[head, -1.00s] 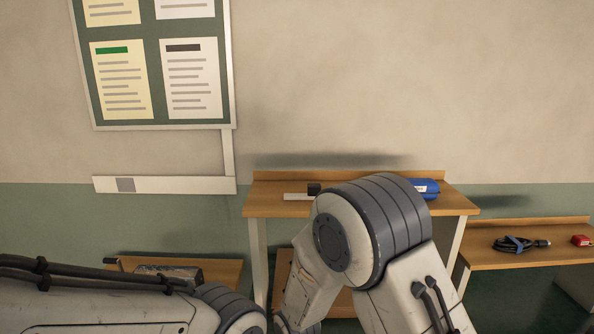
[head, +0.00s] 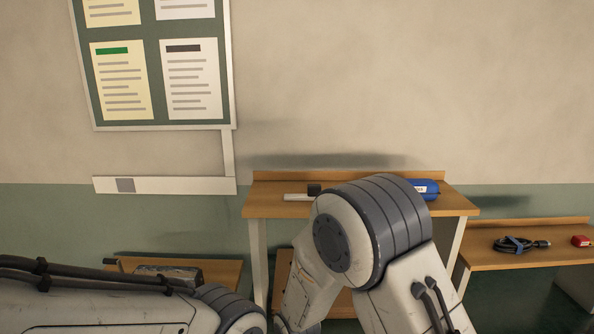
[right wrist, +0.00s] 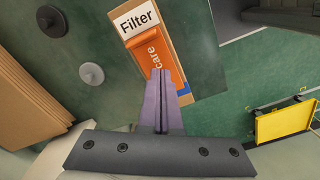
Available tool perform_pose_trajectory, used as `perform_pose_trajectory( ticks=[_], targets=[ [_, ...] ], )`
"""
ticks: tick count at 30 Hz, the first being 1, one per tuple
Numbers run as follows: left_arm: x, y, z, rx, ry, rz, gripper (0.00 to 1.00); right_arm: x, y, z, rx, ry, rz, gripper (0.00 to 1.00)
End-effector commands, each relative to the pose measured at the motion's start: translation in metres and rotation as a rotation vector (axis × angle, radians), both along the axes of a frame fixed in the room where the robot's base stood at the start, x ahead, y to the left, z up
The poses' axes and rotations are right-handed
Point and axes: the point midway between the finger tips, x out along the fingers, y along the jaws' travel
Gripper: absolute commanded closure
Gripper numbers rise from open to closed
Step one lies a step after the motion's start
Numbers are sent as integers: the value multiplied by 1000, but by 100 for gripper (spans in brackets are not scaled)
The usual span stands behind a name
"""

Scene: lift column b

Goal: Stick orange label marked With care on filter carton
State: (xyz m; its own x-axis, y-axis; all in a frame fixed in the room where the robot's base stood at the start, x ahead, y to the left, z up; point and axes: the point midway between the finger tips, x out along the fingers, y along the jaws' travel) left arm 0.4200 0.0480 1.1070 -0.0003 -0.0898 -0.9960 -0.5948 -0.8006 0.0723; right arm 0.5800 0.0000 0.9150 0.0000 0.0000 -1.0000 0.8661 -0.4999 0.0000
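In the right wrist view, the filter carton (right wrist: 177,45) is brown, with a white panel reading "Filter" (right wrist: 138,19) and a blue patch at its lower right. The orange label (right wrist: 146,58), with "care" readable, lies over the carton's face below that panel. My right gripper (right wrist: 161,74) is shut, its fingertips overlapping the lower part of the label and seeming to pinch it. I cannot tell whether the label touches the carton. In the head view, my right arm hides the area in front of it. My left gripper is out of view.
The wooden bench (head: 270,207) carries a blue item (head: 425,189) and a small black block (head: 314,189). A side bench (head: 500,259) holds a coiled cable (head: 518,244) and red box (head: 581,241). Two grey round pieces (right wrist: 91,75) and a yellow-framed item (right wrist: 284,121) flank the carton.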

Motion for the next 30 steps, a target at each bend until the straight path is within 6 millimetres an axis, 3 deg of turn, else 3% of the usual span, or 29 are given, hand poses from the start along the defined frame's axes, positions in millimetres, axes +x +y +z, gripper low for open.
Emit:
perform_pose_trajectory(
  ticks=[30],
  targets=[
    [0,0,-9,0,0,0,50,0,0,-12,0,0,0,100]
  ],
)
